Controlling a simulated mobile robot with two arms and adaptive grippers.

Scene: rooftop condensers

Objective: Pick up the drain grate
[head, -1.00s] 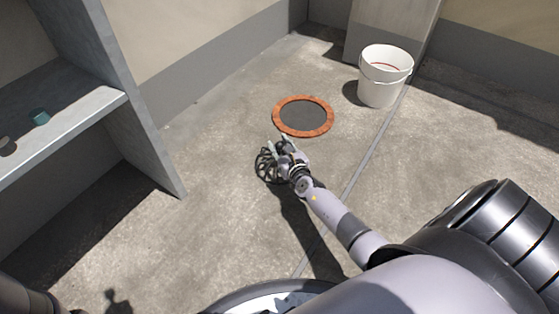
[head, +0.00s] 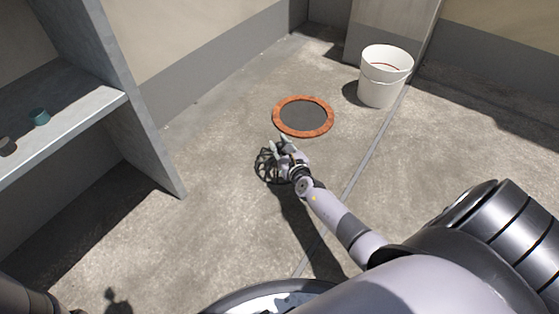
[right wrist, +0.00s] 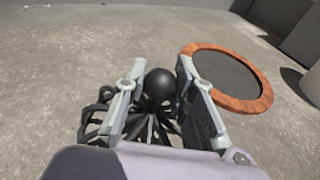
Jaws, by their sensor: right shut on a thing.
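The drain grate is a dark, ribbed dome with a round black knob on top. It is on the concrete floor in the head view (head: 263,167), partly hidden by my right gripper (head: 280,146). In the right wrist view the black knob (right wrist: 159,84) sits between the two fingers, and dark curved ribs (right wrist: 95,116) spread below and to the left. My right gripper is shut on the grate at its knob. I cannot tell any gap between grate and floor. My left gripper is not in view.
A round dark disc with an orange rim (head: 303,116) lies on the floor just beyond the grate. A white bucket (head: 382,77) stands farther back right. A grey shelf (head: 75,105) with a small teal cup (head: 39,117) is at left. The floor between shelf and grate is clear.

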